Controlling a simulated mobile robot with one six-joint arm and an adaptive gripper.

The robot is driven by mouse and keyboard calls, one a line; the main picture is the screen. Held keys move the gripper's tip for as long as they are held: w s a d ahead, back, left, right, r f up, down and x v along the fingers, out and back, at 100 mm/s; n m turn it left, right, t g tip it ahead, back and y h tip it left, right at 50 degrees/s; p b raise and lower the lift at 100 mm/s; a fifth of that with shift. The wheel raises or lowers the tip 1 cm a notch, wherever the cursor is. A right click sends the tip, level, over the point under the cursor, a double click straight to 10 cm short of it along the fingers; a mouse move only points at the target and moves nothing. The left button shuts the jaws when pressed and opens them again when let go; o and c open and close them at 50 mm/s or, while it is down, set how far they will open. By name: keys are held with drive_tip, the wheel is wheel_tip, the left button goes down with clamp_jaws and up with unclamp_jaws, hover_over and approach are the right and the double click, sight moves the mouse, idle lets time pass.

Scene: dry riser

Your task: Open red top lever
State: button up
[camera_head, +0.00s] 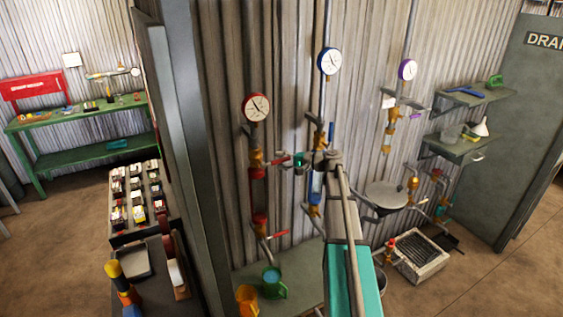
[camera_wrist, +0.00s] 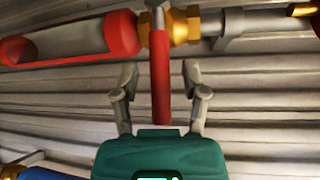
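The red top lever (camera_head: 279,160) sticks out to the right from the brass valve at the top of the red riser, below the red gauge. In the wrist view the red lever (camera_wrist: 160,85) reaches down from its pivot between my two fingers. My gripper (camera_wrist: 160,76) is open, with one finger on each side of the lever and a visible gap to each. In the head view my gripper (camera_head: 292,160) is at the lever's free end, its fingers too small to make out. The brass fitting (camera_wrist: 184,26) is beside the pivot.
The red sight tube (camera_head: 258,190) runs down to a lower red lever (camera_head: 276,235). The red gauge (camera_head: 256,107) is above. The blue riser (camera_head: 317,187) stands close on the right, partly behind my arm. Corrugated wall is close behind. An orange cup (camera_head: 247,299) and teal jug (camera_head: 272,282) stand below.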

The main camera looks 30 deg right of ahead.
clamp_jaws()
